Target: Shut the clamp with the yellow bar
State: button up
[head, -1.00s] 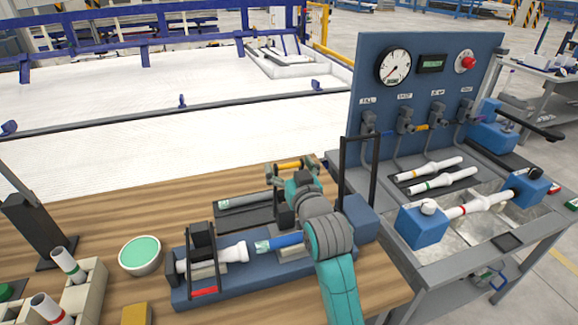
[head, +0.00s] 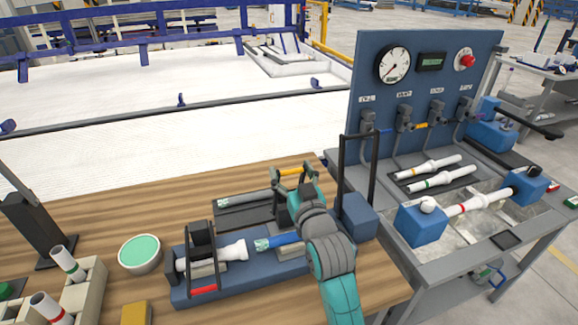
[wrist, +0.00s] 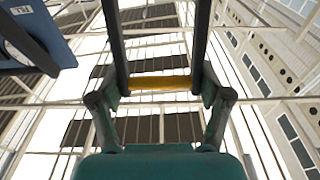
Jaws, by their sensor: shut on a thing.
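The yellow bar (head: 293,170) shows above the far side of the blue jig (head: 190,293). In the wrist view the yellow bar (wrist: 160,83) lies crosswise between two dark clamp arms. My gripper (head: 293,174) is shut on the yellow bar, one finger at each end of it; my arm hides the clamp's lower part. The bar is up, well above the jig. In the jig, a white pipe (head: 228,251) with a wide end faces a blue pipe (head: 285,238) with a patterned tip. A clamp with a red bar (head: 203,290) stands at the left end, over the white pipe.
A tall dark frame (head: 375,165) stands beside a blue block (head: 357,217) to the right of my arm. A grey tray with a pipe (head: 240,199) lies behind the jig. A bowl (head: 140,252) and a pipe rack (head: 85,292) are on the left.

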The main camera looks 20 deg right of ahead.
jog(key=shift+s+f+t, duration=0.35)
jog(key=shift+s+t, duration=0.1)
jog(key=shift+s, duration=0.25)
jog(key=shift+s+f+t, duration=0.3)
jog(key=shift+s+t, duration=0.2)
jog(key=shift+s, duration=0.2)
jog(key=shift+s+f+t, duration=0.35)
jog(key=shift+s+t, duration=0.1)
jog(key=shift+s, duration=0.25)
jog(key=shift+s+f+t, duration=0.35)
jog(key=shift+s+t, duration=0.15)
jog(key=shift+t, duration=0.25)
jog(key=shift+s+f+t, duration=0.35)
jog(key=shift+s+t, duration=0.15)
jog(key=shift+t, duration=0.25)
jog(key=shift+s+f, duration=1.05)
jog(key=shift+f, duration=0.65)
jog(key=shift+s+f, duration=1)
jog(key=shift+f, duration=0.65)
jog(key=shift+s+f, duration=1.05)
jog(key=shift+f, duration=0.65)
jog(key=o, duration=1.5)
jog(key=shift+o, duration=0.2)
jog(key=shift+r, duration=0.1)
